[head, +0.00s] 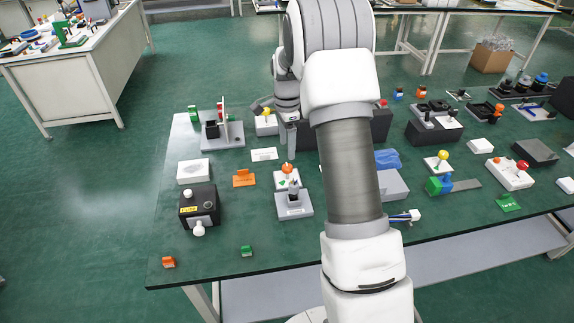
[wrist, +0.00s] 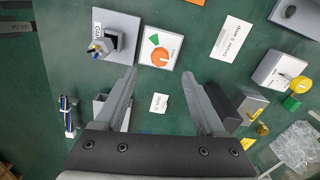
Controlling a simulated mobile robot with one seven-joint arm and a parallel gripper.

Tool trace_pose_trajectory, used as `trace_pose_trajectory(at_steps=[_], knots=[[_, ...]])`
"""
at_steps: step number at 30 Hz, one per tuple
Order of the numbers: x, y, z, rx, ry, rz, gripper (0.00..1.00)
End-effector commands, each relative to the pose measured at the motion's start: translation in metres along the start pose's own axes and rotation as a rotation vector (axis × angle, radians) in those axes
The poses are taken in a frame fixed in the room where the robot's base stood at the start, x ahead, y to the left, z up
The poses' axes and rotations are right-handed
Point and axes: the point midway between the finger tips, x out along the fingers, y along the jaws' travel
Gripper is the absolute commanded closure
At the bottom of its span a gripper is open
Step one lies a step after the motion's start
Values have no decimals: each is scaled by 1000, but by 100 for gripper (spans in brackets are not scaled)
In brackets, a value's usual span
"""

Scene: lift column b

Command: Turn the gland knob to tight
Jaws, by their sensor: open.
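An orange round knob (wrist: 160,57) sits on a white square plate with a green wedge mark beside it. I can read no wording there that names it the gland knob. A thin pale line shows on the knob, away from the green wedge. It also shows in the head view (head: 287,169). A second knob, yellow (wrist: 300,84), stands on a white box at the right of the wrist view. My gripper (wrist: 159,61) is open and empty. Its fingertips frame the orange knob in the wrist view, apart from it. In the head view my gripper (head: 292,148) hangs above the bench, beyond the orange knob.
A grey block with a dark fitting (wrist: 104,44) stands close beside the orange knob's plate. A white label card (wrist: 231,37) lies on the other side. A black box (head: 199,206) stands at the near left. The green bench (head: 210,262) is mostly clear along its near edge.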

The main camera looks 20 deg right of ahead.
Motion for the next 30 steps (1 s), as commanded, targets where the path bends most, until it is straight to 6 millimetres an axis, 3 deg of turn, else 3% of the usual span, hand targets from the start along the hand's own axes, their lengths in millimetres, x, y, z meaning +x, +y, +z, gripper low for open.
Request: trace_pose_trajectory(at_steps=[3, 10, 15, 24, 30], knots=[[28, 1, 0, 1, -1, 3, 28], [65, 0, 0, 0, -1, 1, 28], [77, 0, 0, -1, 0, -1, 28], [79, 0, 0, -1, 0, -1, 28], [79, 0, 0, -1, 0, -1, 62]])
